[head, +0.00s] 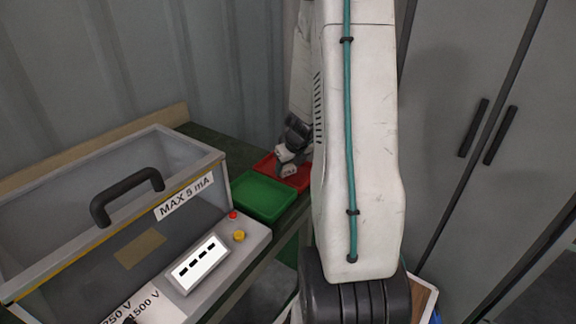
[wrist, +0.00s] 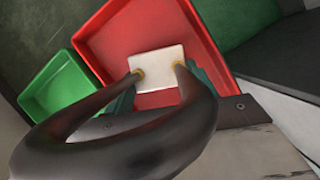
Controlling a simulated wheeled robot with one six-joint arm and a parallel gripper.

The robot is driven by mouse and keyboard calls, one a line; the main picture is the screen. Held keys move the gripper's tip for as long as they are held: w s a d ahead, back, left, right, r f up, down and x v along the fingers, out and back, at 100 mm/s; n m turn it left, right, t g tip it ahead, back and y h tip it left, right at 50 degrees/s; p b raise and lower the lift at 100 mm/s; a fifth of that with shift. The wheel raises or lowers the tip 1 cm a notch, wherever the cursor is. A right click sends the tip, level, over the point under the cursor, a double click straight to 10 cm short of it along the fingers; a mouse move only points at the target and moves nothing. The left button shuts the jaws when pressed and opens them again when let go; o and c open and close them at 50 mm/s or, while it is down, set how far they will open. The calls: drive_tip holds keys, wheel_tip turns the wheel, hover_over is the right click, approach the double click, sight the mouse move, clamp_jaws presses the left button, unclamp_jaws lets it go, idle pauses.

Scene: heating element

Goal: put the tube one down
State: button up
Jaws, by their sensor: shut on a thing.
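Tube one (wrist: 150,130) is a dark, bent heating tube with a white square end block (wrist: 160,68) and yellowish rings where its two legs meet the block. My gripper (wrist: 161,90) is shut on it; the teal fingers show on either side, partly hidden by the tube. The block is over the inside of the red tray (wrist: 112,38). I cannot tell whether it touches the tray floor. In the head view my gripper (head: 293,152) is over the red tray (head: 301,181), partly hidden by my arm, and the tube cannot be made out clearly.
A green tray (head: 262,197) lies in front of the red one and looks empty. A tester box with a black handle (head: 126,195) and a display panel (head: 200,263) stands at the left. Grey cabinets (head: 470,110) stand at the right.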

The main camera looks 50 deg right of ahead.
drive_tip(key=o, duration=1.1)
drive_tip(key=shift+r, duration=0.1)
drive_tip(key=v, duration=1.2)
drive_tip(key=w+a+r+n+y, duration=0.1)
drive_tip(key=a+r+n, duration=0.2)
drive_tip(key=a+n, duration=0.35)
drive_tip(key=a+r+n, duration=0.3)
drive_tip(key=a+n, duration=0.2)
drive_tip(key=a, duration=0.2)
drive_tip(key=s+a+r+n+g, duration=0.1)
drive_tip(key=s+a+r+n, duration=0.1)
drive_tip(key=s+a+n, duration=0.3)
drive_tip(key=s+a+r+n+g, duration=0.1)
drive_tip(key=s+a+n, duration=0.5)
drive_tip(key=n, duration=0.7)
drive_tip(key=s+a+r+n+g, duration=0.1)
drive_tip(key=s+a+r+n, duration=0.2)
drive_tip(key=s+a+n, duration=0.2)
drive_tip(key=shift+s+a+r+n, duration=0.1)
drive_tip(key=shift+s+a+n, duration=0.05)
drive_tip(key=shift+a+n, duration=1)
drive_tip(key=shift+s+a+r+n, duration=0.1)
drive_tip(key=shift+a+n, duration=0.65)
drive_tip(key=shift+n, duration=0.65)
